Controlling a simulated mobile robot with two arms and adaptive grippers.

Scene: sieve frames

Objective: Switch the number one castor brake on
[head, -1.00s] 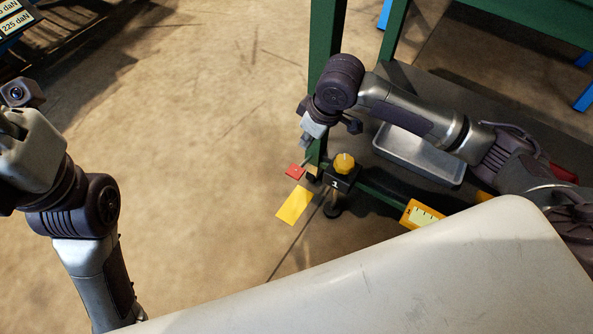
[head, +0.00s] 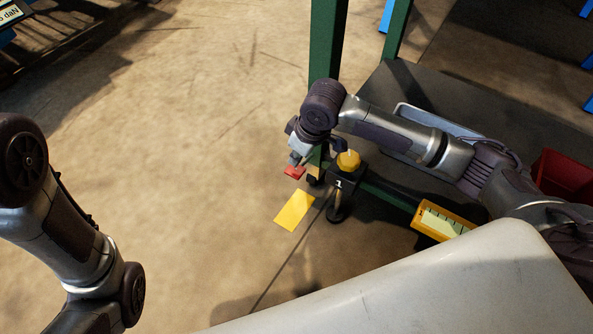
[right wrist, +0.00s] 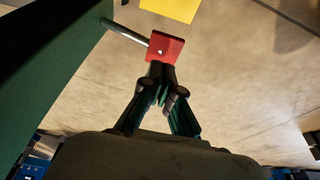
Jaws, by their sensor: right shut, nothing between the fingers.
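The castor assembly marked 1 (head: 339,183) is at the foot of a green table leg, with a yellow knob (head: 348,160) on top. A red tab (head: 293,172) sticks out beside it; in the right wrist view the red tab (right wrist: 166,47) sits on the end of a metal rod running from the green post. My right gripper (head: 298,163) is just above the tab, pointing down. In the right wrist view its fingers (right wrist: 160,78) are shut and empty, tips right at the tab's near edge. I cannot tell whether they touch it. My left gripper is out of view.
A yellow patch (head: 295,210) lies on the concrete floor beside the castor. A green post (head: 327,45) rises behind my right gripper. A yellow-framed gauge (head: 443,221), a grey tray (head: 412,113) and a red bin (head: 566,176) are on the right. The floor left of the castor is clear.

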